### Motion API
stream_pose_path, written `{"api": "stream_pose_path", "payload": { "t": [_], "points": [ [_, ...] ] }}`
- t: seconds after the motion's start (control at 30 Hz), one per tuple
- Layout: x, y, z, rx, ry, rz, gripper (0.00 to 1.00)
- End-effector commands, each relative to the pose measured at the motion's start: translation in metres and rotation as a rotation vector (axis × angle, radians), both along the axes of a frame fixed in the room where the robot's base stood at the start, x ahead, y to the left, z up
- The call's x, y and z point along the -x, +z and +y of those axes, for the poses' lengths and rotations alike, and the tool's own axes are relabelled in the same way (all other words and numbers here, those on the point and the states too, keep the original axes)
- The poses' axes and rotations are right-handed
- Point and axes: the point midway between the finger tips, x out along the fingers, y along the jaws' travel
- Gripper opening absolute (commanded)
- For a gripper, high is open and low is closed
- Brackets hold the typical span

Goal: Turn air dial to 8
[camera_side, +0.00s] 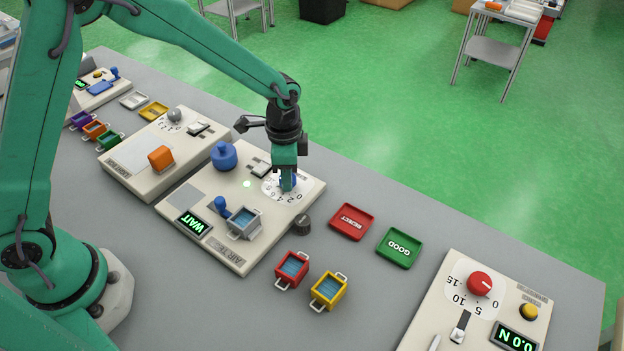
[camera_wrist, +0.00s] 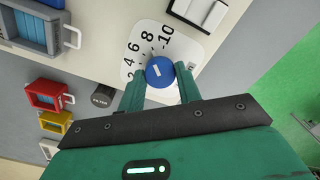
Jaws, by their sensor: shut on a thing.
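In the side view the disc (camera_side: 270,189) shows on the beige air test panel (camera_side: 236,256), with the blue knob mostly hidden by my fingers. My gripper (camera_wrist: 159,87) is shut on the knob, one green finger on each side; it points down over the disc in the side view (camera_side: 288,183). The number that the white mark points to is hard to tell. The panel display (camera_side: 193,224) reads WAIT.
REJECT (camera_side: 352,221) and GOOD (camera_side: 399,247) trays lie to the right, with red (camera_side: 292,269) and yellow (camera_side: 329,290) bins nearer.

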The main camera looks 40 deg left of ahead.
Motion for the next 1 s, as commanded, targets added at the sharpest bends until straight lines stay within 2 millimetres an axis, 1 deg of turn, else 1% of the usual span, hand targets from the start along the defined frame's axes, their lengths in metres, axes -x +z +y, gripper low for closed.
{"api": "stream_pose_path", "payload": {
  "t": [0.3,0.33,0.4,0.43,0.77,0.87,1.0],
  "points": [
    [-0.001,0.001,-0.001,0.001,-0.001,-0.003,0.11],
    [-0.001,0.001,-0.001,0.001,-0.001,-0.003,0.38],
    [-0.001,0.001,-0.001,0.001,-0.001,-0.003,0.51],
    [-0.001,0.001,-0.001,0.000,-0.001,-0.003,0.56],
    [0.000,0.001,0.000,0.000,-0.001,-0.001,0.56],
    [-0.001,0.005,0.000,0.001,0.000,-0.002,0.56],
    [-0.001,0.016,0.000,0.001,0.000,-0.003,0.56]
  ]
}}
